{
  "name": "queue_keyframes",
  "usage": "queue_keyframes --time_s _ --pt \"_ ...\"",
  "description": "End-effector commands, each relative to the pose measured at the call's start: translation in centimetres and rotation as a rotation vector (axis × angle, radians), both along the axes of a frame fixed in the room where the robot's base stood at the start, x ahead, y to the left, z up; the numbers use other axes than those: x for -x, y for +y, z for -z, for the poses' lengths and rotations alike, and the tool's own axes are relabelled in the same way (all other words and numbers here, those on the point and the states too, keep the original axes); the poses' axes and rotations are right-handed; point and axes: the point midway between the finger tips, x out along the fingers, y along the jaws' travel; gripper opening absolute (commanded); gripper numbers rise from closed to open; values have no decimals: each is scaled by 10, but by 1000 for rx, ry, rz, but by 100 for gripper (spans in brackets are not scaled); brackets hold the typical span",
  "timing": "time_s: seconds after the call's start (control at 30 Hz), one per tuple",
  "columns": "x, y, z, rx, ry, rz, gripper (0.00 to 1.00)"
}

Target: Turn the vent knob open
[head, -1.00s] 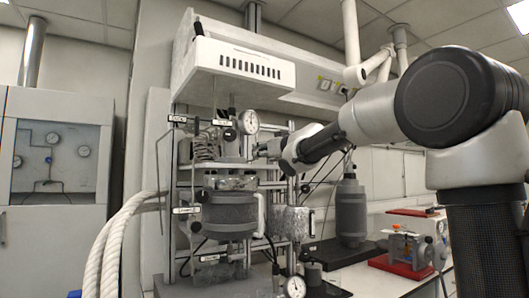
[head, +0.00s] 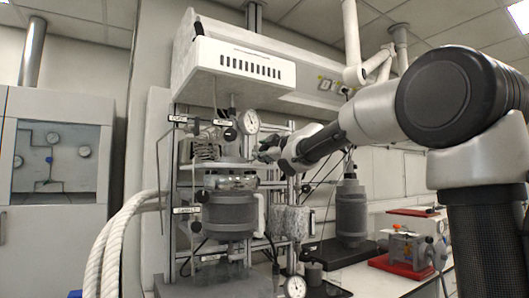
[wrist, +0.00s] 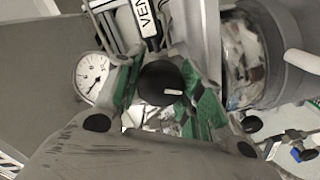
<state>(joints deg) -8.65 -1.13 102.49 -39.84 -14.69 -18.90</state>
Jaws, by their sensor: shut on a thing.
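The vent knob (wrist: 160,83) is a round black knob with a small white mark on its face, in the middle of the wrist view. In the head view my gripper (head: 268,153) reaches from the right to the reactor frame, right of the upper gauge. There the fingers hide the knob.
A round pressure gauge (wrist: 92,75) is close to the left finger; it also shows in the head view (head: 248,122). The glass and metal reactor vessel (wrist: 245,60) is close on the right. Below my arm stand a grey bottle (head: 351,210) and a red-based device (head: 405,256).

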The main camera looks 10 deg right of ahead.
Motion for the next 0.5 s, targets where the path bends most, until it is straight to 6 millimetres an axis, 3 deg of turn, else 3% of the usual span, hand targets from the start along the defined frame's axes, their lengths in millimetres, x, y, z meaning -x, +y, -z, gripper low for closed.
queue_keyframes --time_s 0.5 --pt "0 0 2 332 -105 0 14"
